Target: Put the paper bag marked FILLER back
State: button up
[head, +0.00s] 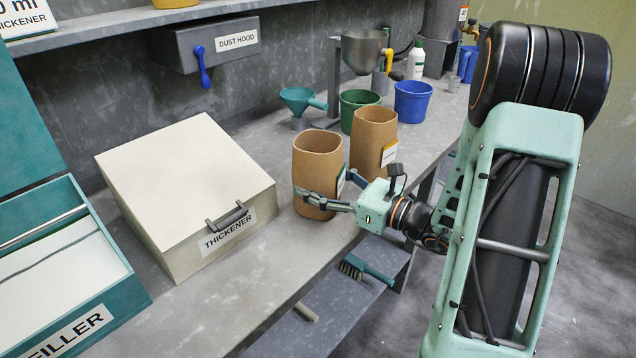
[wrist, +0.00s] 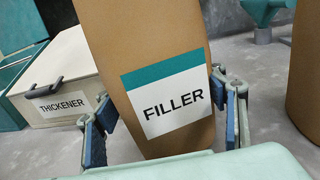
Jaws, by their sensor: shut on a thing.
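The brown paper bag marked FILLER (head: 317,166) is upright on or just above the grey bench, right of the white THICKENER box. My gripper (head: 318,199) is shut around its lower part from the front. In the wrist view the FILLER bag (wrist: 150,50) stands between my two fingers (wrist: 165,125), its teal-and-white label facing me, slightly tilted in the picture. I cannot tell whether its base touches the bench. A second brown bag (head: 373,135) stands just behind and right of it; its label is turned away and unreadable.
The closed THICKENER box (head: 185,185) is to the left. The open teal FILLER bin (head: 75,317) is at the front left. Green pail (head: 358,105), blue pail (head: 412,100), teal funnel (head: 298,100) and metal hopper (head: 364,50) stand behind. Bare bench (head: 230,305) lies in front of the box.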

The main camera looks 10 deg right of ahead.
jog(key=o, duration=2)
jog(key=shift+f, duration=0.15)
jog(key=shift+c, duration=0.2)
jog(key=shift+r, duration=0.2)
jog(key=v, duration=1.2)
jog(key=shift+p, duration=0.35)
